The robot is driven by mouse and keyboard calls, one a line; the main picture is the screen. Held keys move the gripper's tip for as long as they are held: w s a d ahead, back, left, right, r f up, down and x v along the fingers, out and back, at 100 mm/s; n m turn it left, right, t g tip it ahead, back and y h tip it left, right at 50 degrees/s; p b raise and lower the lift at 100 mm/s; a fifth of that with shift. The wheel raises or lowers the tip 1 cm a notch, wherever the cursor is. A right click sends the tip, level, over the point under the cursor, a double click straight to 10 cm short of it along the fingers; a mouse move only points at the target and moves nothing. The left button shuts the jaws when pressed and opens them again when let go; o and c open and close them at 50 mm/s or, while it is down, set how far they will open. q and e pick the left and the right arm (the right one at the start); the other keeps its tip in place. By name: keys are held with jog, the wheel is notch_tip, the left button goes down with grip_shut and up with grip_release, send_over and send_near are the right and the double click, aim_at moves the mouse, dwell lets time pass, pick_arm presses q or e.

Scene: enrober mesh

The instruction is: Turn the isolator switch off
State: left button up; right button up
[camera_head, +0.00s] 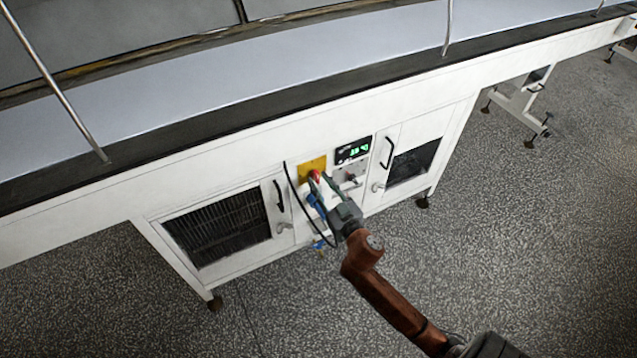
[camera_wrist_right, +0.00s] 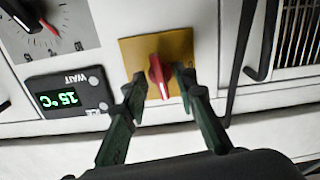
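The isolator switch is a red knob (camera_head: 315,175) on a yellow plate (camera_head: 306,165), on the front of the white machine. In the right wrist view the red knob (camera_wrist_right: 159,75) stands roughly upright, slightly tilted, on the yellow plate (camera_wrist_right: 135,52). My right gripper (camera_head: 322,178) is at the switch. In the right wrist view its two green fingers (camera_wrist_right: 160,80) are spread, one on each side of the knob. The right-hand finger looks very close to the knob; I cannot tell whether it touches. My left gripper is not in view.
A green-digit display (camera_head: 352,149) and a dial (camera_wrist_right: 50,25) sit beside the switch. Black door handles (camera_head: 278,196) stick out on both sides. A black cable (camera_head: 294,195) hangs close to my gripper. The grey floor (camera_head: 520,240) in front is mostly clear.

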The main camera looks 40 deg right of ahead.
jog(key=shift+w, duration=0.1)
jog(key=shift+c, duration=0.6)
grip_shut()
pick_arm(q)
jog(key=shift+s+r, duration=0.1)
